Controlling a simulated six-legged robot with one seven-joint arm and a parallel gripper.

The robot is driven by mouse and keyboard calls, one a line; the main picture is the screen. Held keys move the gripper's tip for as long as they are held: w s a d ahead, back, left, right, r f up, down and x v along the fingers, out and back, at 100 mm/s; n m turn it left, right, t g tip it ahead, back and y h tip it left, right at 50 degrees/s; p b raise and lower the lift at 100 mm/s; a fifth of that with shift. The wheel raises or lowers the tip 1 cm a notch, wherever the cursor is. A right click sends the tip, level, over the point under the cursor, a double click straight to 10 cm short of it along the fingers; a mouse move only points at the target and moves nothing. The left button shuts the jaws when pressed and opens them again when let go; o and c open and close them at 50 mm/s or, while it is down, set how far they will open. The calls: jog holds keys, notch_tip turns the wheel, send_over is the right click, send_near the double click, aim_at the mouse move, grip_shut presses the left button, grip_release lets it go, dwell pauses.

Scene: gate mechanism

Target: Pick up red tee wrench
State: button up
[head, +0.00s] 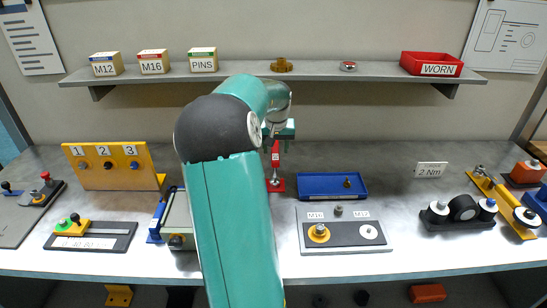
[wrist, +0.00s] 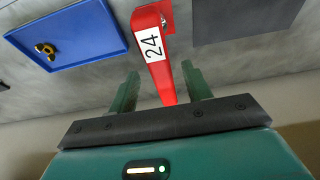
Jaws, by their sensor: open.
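A red upright piece labelled 24, which looks like the red tee wrench (wrist: 152,45), stands at the back middle of the bench. Its narrow end points toward my gripper (wrist: 160,90) in the wrist view. My gripper is open, with one green finger on each side of the red piece and visible gaps to both. In the head view the red piece (head: 275,158) shows just below my gripper (head: 279,135), above a small red base (head: 277,185) on the bench. My arm hides part of this area, and I cannot tell whether a crossbar lies between the fingers.
A blue tray (head: 332,186) with a small brass part lies right of the red base. A yellow board (head: 110,168) numbered 1 to 3 stands left. A shelf (head: 230,74) runs above the bench.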

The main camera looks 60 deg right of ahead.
jog(key=shift+x, duration=2.75)
jog(key=shift+w+d, duration=0.1)
jog(key=shift+d, duration=0.05)
grip_shut()
